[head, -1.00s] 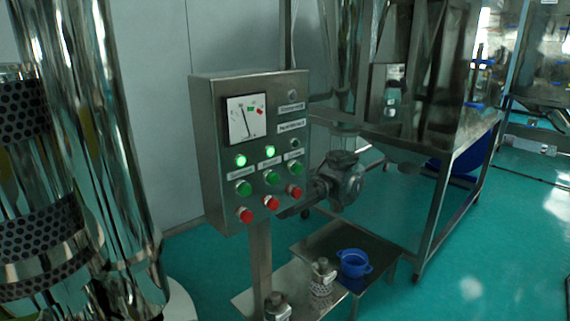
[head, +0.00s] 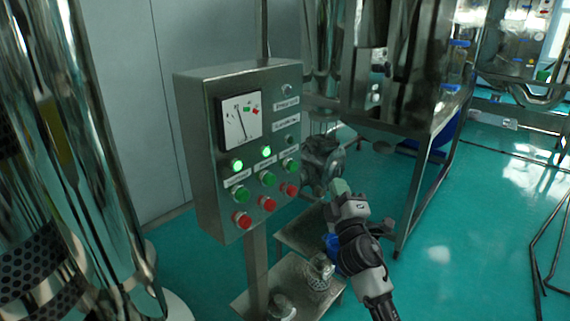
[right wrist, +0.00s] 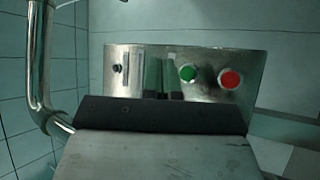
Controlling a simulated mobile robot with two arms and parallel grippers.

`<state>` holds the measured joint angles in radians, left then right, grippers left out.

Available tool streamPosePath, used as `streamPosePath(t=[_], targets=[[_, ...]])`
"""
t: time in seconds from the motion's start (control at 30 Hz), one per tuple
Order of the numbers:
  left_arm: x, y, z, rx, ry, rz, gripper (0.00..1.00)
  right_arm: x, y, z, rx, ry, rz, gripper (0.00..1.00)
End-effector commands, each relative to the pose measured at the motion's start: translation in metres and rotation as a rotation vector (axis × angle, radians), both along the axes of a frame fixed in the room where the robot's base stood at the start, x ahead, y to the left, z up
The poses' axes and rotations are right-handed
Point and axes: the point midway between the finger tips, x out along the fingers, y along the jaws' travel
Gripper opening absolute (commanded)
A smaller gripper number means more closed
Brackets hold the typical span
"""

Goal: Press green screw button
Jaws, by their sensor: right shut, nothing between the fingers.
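The steel control box (head: 192,150) stands left of centre in the head view. It has a row of green buttons, with the rightmost green button (head: 291,165) and a middle one (head: 267,179), above a row of red buttons. Labels are too small to read, so I cannot tell which is the screw button. My right gripper (head: 340,188) is shut and empty, right of the box and apart from it. In the right wrist view its fingertips (right wrist: 163,76) show before the panel, beside one green button (right wrist: 188,74) and one red button (right wrist: 231,79). My left gripper is out of view.
Two green lamps (head: 265,152) glow on the panel; the right lamp (head: 291,140) is dark. A dial gauge (head: 241,120) sits above them. A steel machine (head: 405,110) stands behind on the right. A low metal stand (head: 250,299) is below the box. Polished cylinders fill the left.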

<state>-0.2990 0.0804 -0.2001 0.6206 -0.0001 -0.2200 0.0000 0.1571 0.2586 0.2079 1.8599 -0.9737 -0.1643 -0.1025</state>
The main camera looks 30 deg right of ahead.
Motion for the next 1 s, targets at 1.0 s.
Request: streamPosePath(t=[1.0], targets=[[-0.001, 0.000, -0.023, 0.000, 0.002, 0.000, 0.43, 0.064, 0.026, 0.000, -0.002, -0.008, -0.001, 0.00]])
